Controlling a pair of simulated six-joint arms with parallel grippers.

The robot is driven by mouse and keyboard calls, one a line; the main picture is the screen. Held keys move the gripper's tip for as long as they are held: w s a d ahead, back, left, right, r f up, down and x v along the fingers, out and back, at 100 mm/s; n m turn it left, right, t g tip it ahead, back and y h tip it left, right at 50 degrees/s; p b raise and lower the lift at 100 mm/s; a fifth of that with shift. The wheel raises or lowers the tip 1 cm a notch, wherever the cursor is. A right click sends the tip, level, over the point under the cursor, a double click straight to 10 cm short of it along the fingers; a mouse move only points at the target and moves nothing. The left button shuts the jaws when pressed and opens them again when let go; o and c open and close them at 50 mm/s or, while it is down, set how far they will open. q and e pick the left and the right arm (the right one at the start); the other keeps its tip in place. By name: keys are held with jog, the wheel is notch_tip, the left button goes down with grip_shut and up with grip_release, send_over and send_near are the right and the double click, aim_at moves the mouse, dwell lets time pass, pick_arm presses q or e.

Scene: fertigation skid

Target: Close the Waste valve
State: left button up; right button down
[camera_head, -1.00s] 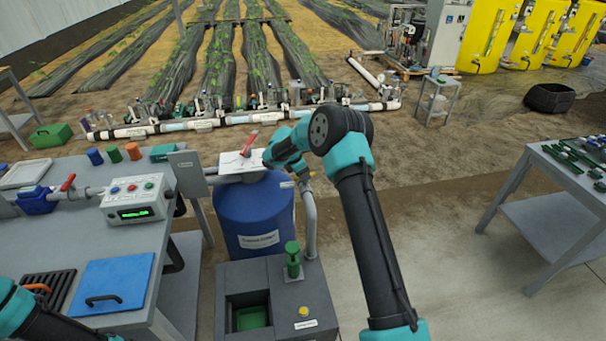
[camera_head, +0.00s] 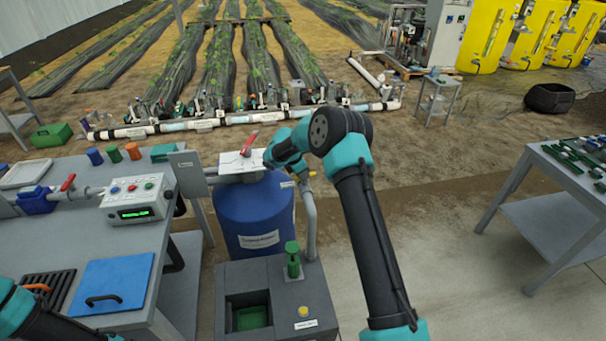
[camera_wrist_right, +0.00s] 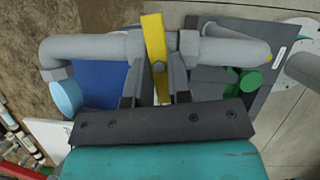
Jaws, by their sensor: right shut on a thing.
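In the right wrist view, a yellow lever handle (camera_wrist_right: 153,32) sits on a grey pipe (camera_wrist_right: 92,46). The lever lies crosswise to the pipe. My right gripper (camera_wrist_right: 157,78) is shut on this lever, one dark finger on each side. In the head view, my right gripper is mostly hidden behind my own wrist, beside the blue drum (camera_head: 252,215) and the grey pipe at its right. Only a speck of yellow (camera_head: 311,174) shows there. No label naming the valve is readable. My left arm enters at the bottom left; its gripper is out of frame.
A red lever (camera_head: 250,142) stands above the white plate (camera_head: 236,163) on the drum. A grey box with a green knob (camera_head: 292,260) stands in front. A control box (camera_head: 136,199) and another red lever (camera_head: 68,182) are on the left bench. Open floor lies to the right.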

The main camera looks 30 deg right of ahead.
jog(key=shift+m+g+y, duration=0.3)
jog(key=shift+m+g, duration=0.2)
jog(key=shift+m, duration=0.7)
jog(key=c, duration=1)
grip_release()
jog(key=shift+c, duration=0.2)
jog(key=shift+w+r, duration=0.1)
jog(key=v, duration=1.7)
jog(key=shift+a, duration=0.2)
